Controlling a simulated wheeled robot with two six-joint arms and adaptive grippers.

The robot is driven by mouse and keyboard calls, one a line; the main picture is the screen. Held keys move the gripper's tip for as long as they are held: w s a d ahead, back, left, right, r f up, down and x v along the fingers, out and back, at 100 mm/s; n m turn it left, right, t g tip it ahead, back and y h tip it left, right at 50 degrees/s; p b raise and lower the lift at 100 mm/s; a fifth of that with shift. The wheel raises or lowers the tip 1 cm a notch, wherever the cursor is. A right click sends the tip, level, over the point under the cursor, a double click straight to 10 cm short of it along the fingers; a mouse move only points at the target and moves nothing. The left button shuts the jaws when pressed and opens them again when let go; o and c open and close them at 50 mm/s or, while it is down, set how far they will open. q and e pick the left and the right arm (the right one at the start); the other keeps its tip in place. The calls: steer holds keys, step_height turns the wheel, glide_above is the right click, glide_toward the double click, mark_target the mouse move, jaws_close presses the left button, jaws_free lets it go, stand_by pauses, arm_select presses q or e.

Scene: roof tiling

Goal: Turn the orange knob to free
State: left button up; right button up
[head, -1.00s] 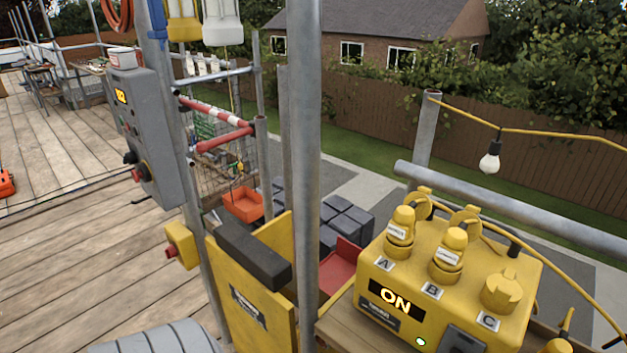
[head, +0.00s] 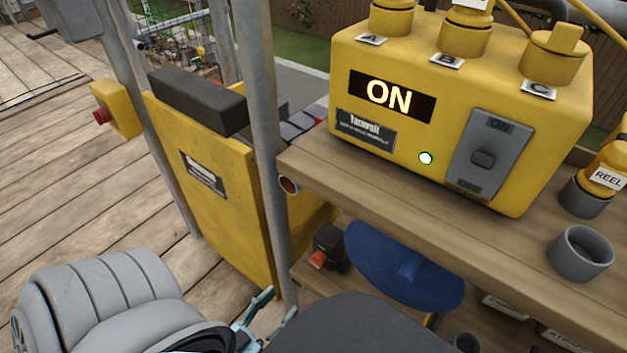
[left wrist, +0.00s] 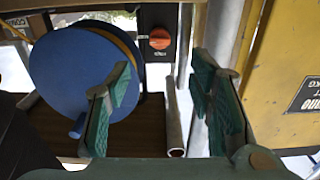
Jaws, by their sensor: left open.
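The orange knob (left wrist: 160,38) sits on a dark box (left wrist: 158,17) at the top middle of the left wrist view; its grip bar looks roughly crosswise there. In the head view the knob (head: 318,260) shows small on the box under the wooden shelf, beside the grey pole. My left gripper (left wrist: 163,98) has green-padded fingers spread wide and empty, with the knob beyond them and between their lines, not touched. In the head view the left gripper (head: 252,318) shows only partly, below and left of the knob. Any marking by the knob is unreadable. My right gripper is not in view.
A blue reel (left wrist: 85,85) with a handle is close by the left finger in the left wrist view. A grey pole (head: 268,150) and yellow panel (head: 190,170) stand left of the knob. A yellow power box (head: 440,110) reading ON is on the wooden shelf (head: 400,190).

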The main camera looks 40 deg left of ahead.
mark_target(318, 259)
arm_select(q)
steer(key=w+b, duration=0.2)
steer(key=w, duration=1)
steer(key=shift+w+a, duration=0.1)
steer(key=shift+w, duration=0.2)
steer(key=shift+w+r, duration=0.1)
steer(key=shift+w, duration=0.35)
steer(key=c, duration=1.1)
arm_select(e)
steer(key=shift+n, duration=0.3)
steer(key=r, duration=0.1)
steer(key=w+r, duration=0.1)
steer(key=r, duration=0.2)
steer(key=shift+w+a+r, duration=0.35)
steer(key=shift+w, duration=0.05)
